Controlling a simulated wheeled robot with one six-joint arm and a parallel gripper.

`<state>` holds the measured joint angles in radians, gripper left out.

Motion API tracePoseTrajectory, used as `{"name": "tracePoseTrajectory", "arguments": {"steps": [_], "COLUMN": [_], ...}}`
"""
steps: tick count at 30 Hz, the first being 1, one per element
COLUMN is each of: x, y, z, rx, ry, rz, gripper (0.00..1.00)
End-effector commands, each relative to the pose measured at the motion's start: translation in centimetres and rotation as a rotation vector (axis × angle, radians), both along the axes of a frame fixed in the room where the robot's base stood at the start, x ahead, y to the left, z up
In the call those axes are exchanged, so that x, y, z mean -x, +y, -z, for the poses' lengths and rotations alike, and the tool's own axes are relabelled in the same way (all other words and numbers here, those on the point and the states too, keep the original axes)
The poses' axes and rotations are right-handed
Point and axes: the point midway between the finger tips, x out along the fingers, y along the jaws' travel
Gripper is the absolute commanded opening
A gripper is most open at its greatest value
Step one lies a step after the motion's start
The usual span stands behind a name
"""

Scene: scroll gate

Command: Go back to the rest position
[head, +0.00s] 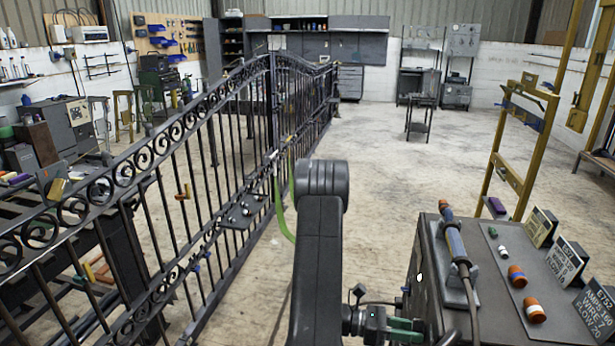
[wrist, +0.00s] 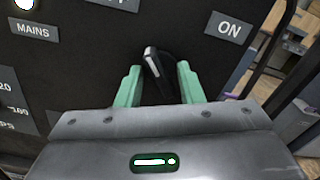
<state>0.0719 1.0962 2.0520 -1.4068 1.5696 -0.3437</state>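My gripper (wrist: 160,70) shows in the wrist view with its two green fingers apart. A black switch lever with a pale edge (wrist: 152,62) stands between the fingers, with a gap on each side. The lever sits on a dark panel (wrist: 90,62) with a "MAINS" label at left and an "ON" label (wrist: 229,29) at right. In the head view my gripper (head: 407,329) is low, beside the left side of the dark machine box (head: 425,262). The lever is hidden there.
A torch with a cable (head: 457,240), orange-capped pots (head: 534,310) and small signs (head: 566,262) are on top of the box. A black scroll gate (head: 150,175) runs along the left. A yellow frame (head: 497,150) stands behind the box. The middle floor is clear.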

Motion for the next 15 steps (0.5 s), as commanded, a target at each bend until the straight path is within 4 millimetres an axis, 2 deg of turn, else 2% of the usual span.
{"name": "tracePoseTrajectory", "arguments": {"steps": [15], "x": [0.00], "y": [0.02], "z": [0.10], "rx": [0.102], "ry": [-0.425], "rz": [0.000], "gripper": [0.34]}}
